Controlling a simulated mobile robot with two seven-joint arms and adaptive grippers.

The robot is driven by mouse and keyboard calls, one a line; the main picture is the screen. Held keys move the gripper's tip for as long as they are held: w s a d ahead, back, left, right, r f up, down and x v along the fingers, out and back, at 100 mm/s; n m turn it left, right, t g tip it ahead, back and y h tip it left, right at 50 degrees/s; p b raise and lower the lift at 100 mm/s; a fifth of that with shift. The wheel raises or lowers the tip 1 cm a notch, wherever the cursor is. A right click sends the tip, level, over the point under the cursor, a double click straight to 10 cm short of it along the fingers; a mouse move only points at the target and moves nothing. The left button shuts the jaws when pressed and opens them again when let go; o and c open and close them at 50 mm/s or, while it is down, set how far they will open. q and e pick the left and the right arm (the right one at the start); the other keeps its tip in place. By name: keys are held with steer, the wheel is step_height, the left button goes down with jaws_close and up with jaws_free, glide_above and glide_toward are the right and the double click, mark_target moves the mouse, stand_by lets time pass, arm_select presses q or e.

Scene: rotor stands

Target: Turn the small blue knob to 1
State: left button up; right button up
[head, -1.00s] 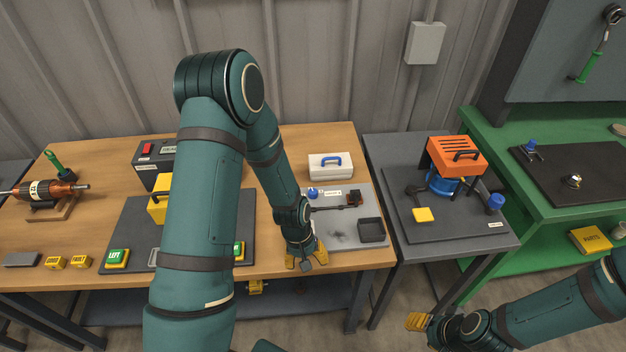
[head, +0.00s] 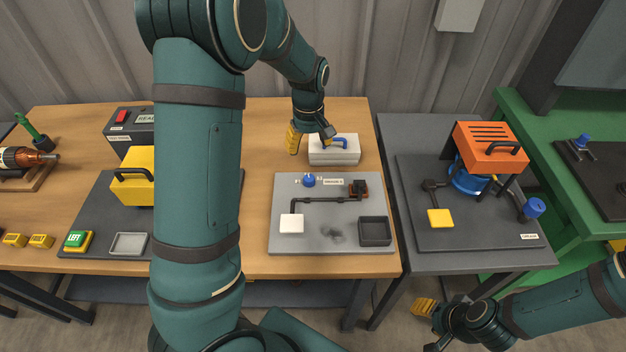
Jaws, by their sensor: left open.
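A small blue knob (head: 309,180) stands on the back edge of a grey board (head: 290,245), with small marks beside it that are too small to read surely. My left gripper (head: 310,142) is open and empty, pointing down behind the knob and apart from it. It is at the left end of a white box with a blue handle (head: 335,157), and whether it touches the box is unclear. My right gripper (head: 428,322) is low at the right, away from the boards, and its jaw opening is unclear.
The grey board also carries a white pad (head: 291,224), a dark linkage and a black tray (head: 375,231). On the dark board to the right are an orange-topped unit (head: 490,145) and another blue knob (head: 534,207). My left upper arm hides part of the wooden table.

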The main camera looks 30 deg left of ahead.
mark_target(309, 178)
arm_select(q)
step_height(309, 178, down, 13)
steer(key=shift+s+f+b, duration=0.15)
steer(key=shift+b, duration=0.95)
jaws_close()
